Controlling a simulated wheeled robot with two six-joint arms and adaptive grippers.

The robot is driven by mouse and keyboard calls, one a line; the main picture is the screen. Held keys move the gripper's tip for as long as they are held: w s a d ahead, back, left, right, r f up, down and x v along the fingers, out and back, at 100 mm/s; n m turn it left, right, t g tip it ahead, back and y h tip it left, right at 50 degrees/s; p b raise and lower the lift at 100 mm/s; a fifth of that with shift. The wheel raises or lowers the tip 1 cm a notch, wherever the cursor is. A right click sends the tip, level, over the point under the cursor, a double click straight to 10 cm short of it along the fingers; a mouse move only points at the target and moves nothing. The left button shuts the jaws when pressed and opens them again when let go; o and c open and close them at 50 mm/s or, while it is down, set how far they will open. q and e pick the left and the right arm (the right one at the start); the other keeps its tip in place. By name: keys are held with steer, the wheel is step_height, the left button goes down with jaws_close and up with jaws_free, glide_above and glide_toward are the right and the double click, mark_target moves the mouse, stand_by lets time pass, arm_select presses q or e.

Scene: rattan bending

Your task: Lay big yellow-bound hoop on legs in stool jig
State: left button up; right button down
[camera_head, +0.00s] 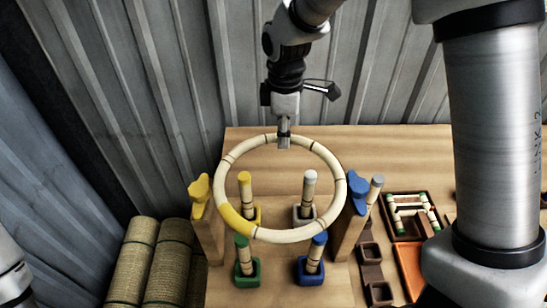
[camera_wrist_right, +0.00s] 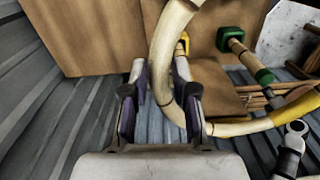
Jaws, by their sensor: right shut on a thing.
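The big pale hoop (camera_head: 340,185) has a yellow binding (camera_head: 236,222) at its front left. My right gripper (camera_head: 284,140) is shut on its far rim; the hoop also shows between the fingers in the right wrist view (camera_wrist_right: 160,70). Four upright legs stand in the jig: yellow-topped (camera_head: 245,184), white-topped (camera_head: 309,184), green-topped (camera_head: 243,252) and blue-topped (camera_head: 317,252). In the head view the yellow and white tops appear inside the ring, the green and blue tops beside its front rim. I cannot tell whether the hoop touches any leg.
A yellow-topped post (camera_head: 205,215) and a blue-topped post (camera_head: 352,215) flank the hoop closely. A brown rack (camera_head: 371,270), a tray of short rods (camera_head: 398,203) and an orange tray (camera_head: 410,268) lie right. Woven rolls (camera_head: 135,262) stand left of the table; a corrugated wall is behind.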

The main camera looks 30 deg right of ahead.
step_height(320, 180, down, 6)
steer(key=s+p, duration=0.1)
steer(key=shift+f, duration=0.15)
steer(key=c, duration=1)
jaws_free()
steer(key=shift+w, duration=0.1)
steer(key=shift+o, duration=0.4)
steer(key=shift+w+f, duration=0.2)
steer(key=shift+w, duration=0.15)
steer(key=r+b, duration=0.1)
steer(key=r, duration=0.5)
steer(key=r+b, duration=0.1)
steer(key=r, duration=0.5)
steer(key=shift+s+r, duration=0.2)
steer(key=shift+r, duration=0.1)
arm_select(q)
steer(key=shift+s+f, duration=0.2)
arm_select(e)
steer(key=shift+r, duration=0.1)
steer(key=shift+w, duration=0.1)
